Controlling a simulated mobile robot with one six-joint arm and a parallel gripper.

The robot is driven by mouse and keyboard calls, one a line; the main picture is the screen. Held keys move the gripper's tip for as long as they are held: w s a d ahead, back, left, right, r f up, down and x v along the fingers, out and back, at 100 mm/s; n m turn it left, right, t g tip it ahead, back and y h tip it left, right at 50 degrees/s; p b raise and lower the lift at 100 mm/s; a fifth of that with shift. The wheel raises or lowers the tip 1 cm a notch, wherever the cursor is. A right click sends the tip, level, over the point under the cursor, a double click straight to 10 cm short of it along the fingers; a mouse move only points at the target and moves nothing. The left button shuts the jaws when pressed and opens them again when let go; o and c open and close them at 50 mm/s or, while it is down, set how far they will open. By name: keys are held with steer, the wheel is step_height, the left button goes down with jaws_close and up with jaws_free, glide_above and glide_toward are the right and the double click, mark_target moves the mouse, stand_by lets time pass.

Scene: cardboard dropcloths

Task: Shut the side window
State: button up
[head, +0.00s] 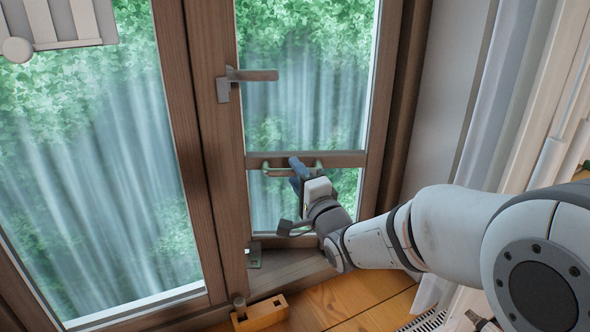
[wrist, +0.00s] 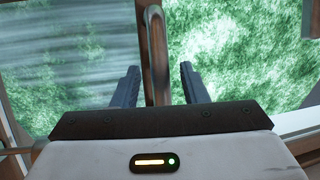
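The side window (head: 207,150) has a brown wooden frame and fills the middle of the head view. A grey lever handle (head: 252,76) on its left stile points level to the right. A slim pull bar (head: 272,170) sits on its crossbar, and it also shows in the wrist view (wrist: 156,50). My gripper (head: 300,172) is at this pull bar. In the wrist view my gripper (wrist: 157,83) has its two dark fingers apart, with the bar between them and gaps on both sides. I cannot tell how far the window stands open.
A large fixed-looking glass pane (head: 90,170) is to the left. A pale curtain (head: 490,95) hangs at the right near my arm. A white slatted object (head: 60,22) is at the top left.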

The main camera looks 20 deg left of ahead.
steer(key=shift+w+a+r, duration=0.1)
steer(key=shift+w+a, duration=0.35)
steer(key=shift+a, duration=0.05)
jaws_close()
stand_by(0.4)
